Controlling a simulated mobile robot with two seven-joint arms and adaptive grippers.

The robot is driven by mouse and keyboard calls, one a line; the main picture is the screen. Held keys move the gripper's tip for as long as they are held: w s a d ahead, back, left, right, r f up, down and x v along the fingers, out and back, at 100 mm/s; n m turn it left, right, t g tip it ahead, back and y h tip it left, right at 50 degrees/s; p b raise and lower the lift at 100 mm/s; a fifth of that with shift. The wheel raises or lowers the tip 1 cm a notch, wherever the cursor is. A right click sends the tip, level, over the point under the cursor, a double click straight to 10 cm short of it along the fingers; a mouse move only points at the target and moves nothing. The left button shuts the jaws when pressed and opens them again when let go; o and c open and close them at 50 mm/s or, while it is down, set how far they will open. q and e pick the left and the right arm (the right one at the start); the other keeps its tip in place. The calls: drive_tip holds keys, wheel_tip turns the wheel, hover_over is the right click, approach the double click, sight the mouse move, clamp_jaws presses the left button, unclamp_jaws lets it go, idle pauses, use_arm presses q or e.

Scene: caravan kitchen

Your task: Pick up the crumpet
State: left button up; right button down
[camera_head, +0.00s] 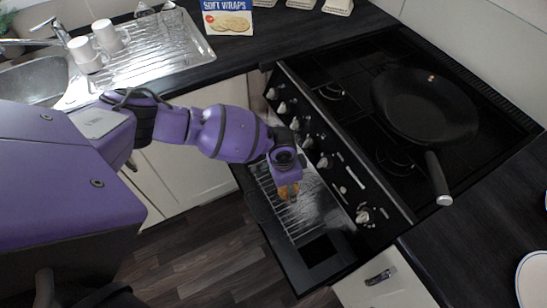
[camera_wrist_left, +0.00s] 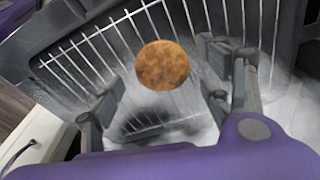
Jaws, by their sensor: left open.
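The crumpet (camera_wrist_left: 162,65) is a round, browned disc lying on the wire rack of the pulled-out grill pan. In the head view only a small part of the crumpet (camera_head: 291,189) shows, just under my left gripper (camera_head: 287,186). In the left wrist view my left gripper (camera_wrist_left: 160,105) is open, with one finger on each side and the crumpet a little beyond the gap between them. No finger clearly touches it. My right gripper is not in view.
The grill pan (camera_head: 318,248) extends from under the black cooker. A black frying pan (camera_head: 425,105) sits on the hob. Cooker knobs (camera_head: 322,162) are close beside my left gripper. White mugs (camera_head: 106,36) stand by the sink, and a plate (camera_head: 535,280) is at the right edge.

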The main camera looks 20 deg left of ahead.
use_arm(q)
drive_tip(key=shift+w+d+f, duration=0.15)
drive_tip(key=shift+w+f, duration=0.05)
drive_tip(key=shift+f, duration=0.6)
drive_tip(key=c, duration=1.1)
drive_tip(key=shift+r, duration=0.1)
